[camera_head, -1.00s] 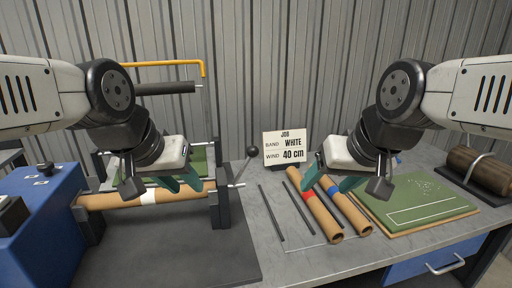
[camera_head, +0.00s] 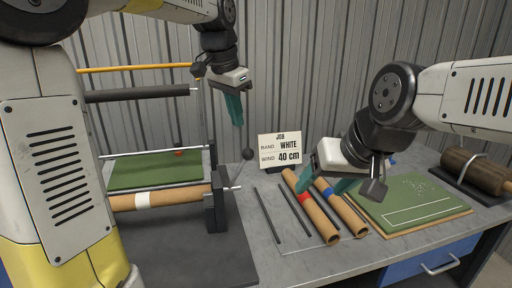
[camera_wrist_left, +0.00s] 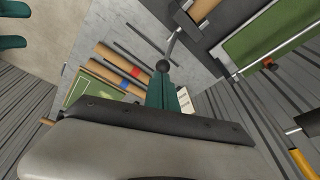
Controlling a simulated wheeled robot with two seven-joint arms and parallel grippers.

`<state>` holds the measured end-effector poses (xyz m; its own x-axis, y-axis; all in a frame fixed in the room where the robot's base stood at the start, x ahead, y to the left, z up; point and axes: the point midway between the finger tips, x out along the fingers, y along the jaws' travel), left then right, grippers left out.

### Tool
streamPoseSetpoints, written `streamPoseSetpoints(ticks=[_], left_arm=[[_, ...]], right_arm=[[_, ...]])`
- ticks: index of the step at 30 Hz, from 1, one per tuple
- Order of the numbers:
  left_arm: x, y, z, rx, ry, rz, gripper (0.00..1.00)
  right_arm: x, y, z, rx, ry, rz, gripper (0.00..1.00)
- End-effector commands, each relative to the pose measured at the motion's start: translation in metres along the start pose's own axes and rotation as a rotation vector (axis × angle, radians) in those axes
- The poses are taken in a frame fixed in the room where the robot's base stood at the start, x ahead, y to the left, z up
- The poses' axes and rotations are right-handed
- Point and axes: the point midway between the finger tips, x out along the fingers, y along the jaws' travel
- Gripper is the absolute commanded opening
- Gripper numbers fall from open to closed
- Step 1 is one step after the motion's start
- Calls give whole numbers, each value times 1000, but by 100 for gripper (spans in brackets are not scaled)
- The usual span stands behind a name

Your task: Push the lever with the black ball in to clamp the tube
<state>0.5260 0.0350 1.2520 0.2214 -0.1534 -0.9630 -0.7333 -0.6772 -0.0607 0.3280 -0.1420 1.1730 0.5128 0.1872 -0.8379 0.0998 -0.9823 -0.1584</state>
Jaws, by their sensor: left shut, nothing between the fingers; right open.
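The lever with the black ball (camera_head: 248,154) stands at the right end of the winding frame, its ball at the top of a thin rod. It also shows in the left wrist view (camera_wrist_left: 163,66), just beyond my fingertips. My left gripper (camera_head: 237,120) is shut and empty, pointing down above and slightly left of the ball in the head view; I cannot tell whether it touches. Its teal fingers show in the left wrist view (camera_wrist_left: 164,88). The cardboard tube with a white band (camera_head: 143,200) lies across the frame, its left end hidden by my arm. My right gripper (camera_head: 335,184) is open and empty.
The job card (camera_head: 280,149) reads band white, wind 40 cm. Tubes with red (camera_head: 306,198) and blue (camera_head: 331,191) bands and dark rods lie on the grey bench. A green turf board (camera_head: 415,200) is at right. A black roller (camera_head: 140,95) hangs behind.

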Motion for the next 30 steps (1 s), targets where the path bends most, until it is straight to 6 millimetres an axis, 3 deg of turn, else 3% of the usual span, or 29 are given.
streamPoseSetpoints(ticks=[1,6,12,26,30], left_arm=[[9,-1,-20,52,-19,15,0],[31,-1,-64,198,-69,54,0],[49,2,-91,294,-99,83,0],[53,3,-96,315,-106,89,0],[62,3,-95,314,-108,90,0]], right_arm=[[0,0,0,0,0,0,67],[0,0,0,0,0,0,67],[0,0,0,0,0,0,67],[0,0,0,0,0,0,67],[0,0,0,0,0,0,67]])
